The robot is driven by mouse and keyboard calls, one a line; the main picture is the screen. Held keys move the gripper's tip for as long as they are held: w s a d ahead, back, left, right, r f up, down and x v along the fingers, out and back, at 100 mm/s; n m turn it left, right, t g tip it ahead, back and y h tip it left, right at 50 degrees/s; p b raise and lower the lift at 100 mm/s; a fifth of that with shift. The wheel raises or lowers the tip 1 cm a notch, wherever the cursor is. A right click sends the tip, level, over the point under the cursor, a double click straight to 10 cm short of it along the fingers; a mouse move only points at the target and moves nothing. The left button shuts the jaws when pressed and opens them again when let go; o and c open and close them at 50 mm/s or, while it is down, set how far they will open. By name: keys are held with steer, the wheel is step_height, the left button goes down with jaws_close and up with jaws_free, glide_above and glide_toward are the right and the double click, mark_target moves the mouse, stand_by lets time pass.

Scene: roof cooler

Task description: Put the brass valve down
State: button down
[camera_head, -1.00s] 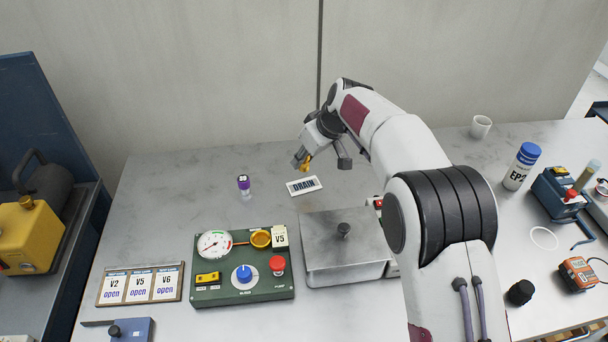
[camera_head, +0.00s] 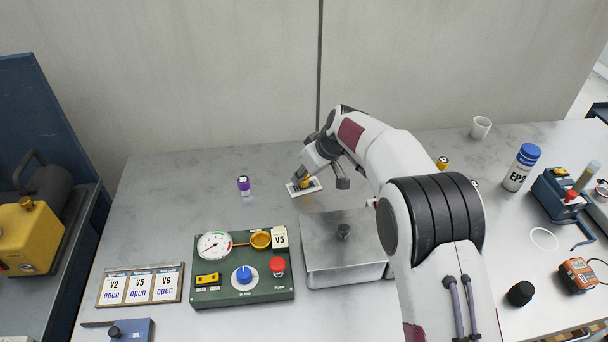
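The brass valve (camera_head: 306,182) is small and yellow-gold, low over the white DRAIN card (camera_head: 314,187) at the back middle of the bench. My gripper (camera_head: 308,180) reaches down from the right and is shut on the valve, with its dark fingers around it. The fingers hide part of the valve and much of the card's lettering. I cannot tell whether the valve touches the card.
A purple-capped vial (camera_head: 244,186) stands to the left. A grey lidded box (camera_head: 340,268) and a green gauge panel (camera_head: 218,292) stand in front. A yellow object with a dark top (camera_head: 443,163) stands right, behind my arm. The bench between vial and card is clear.

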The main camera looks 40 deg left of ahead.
steer(key=shift+f, duration=0.25)
steer(key=c, duration=1.8)
jaws_free()
steer(key=shift+v, duration=6.1)
steer(key=shift+r, duration=0.1)
